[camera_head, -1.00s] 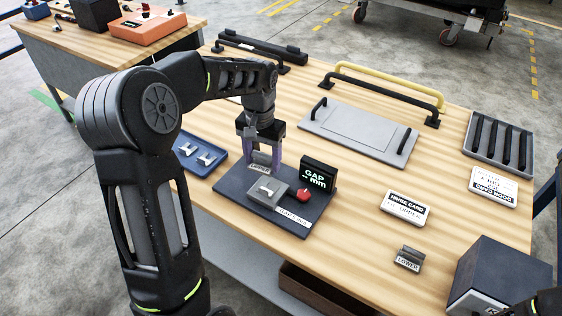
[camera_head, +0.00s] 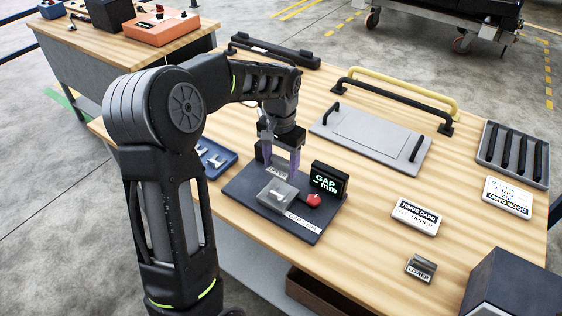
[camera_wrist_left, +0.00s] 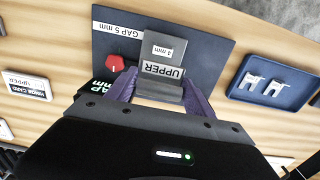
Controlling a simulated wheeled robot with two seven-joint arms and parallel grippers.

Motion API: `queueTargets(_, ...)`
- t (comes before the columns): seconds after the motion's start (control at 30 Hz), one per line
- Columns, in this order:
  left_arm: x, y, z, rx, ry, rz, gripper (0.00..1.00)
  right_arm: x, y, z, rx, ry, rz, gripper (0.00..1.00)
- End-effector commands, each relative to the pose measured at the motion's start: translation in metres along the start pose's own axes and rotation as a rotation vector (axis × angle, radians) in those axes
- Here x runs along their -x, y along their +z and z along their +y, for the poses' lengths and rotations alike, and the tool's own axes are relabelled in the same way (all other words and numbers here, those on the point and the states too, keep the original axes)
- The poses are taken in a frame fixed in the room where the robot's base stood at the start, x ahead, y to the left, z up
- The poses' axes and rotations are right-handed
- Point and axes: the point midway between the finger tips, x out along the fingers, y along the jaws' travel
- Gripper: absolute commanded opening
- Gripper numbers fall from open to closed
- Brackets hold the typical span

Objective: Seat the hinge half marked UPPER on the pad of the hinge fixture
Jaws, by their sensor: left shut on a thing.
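My left gripper (camera_head: 281,165) is shut on the grey hinge half marked UPPER (camera_head: 277,172), held over the back side of the hinge fixture (camera_head: 309,236). The wrist view shows the UPPER label (camera_wrist_left: 162,70) clearly between the purple fingers. It overlaps the near edge of the fixture's grey pad block (camera_wrist_left: 164,46), which carries a "4 mm" marking; I cannot tell whether they touch. The fixture has a red knob (camera_head: 313,200) and a GAP display (camera_head: 329,181), its number unreadable. The hinge half marked LOWER (camera_head: 421,267) lies on the table. My right gripper is out of view.
A blue tray (camera_wrist_left: 248,96) with two pale pieces stands beside the fixture. The hinge card (camera_head: 416,216), a second card (camera_head: 508,197) and a dark box (camera_head: 512,285) are to the right. A grey panel (camera_head: 370,140) with handles lies behind. Table between fixture and card is clear.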

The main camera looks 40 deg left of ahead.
Motion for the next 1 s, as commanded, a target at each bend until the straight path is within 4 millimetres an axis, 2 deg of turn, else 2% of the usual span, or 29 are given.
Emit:
queueTargets(0.6,-0.049,0.000,0.000,-0.001,0.000,0.000,0.00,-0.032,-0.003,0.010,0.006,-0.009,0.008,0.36)
queueTargets(1.0,-0.065,0.000,0.000,0.000,0.000,0.000,0.00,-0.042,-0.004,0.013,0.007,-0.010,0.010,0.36)
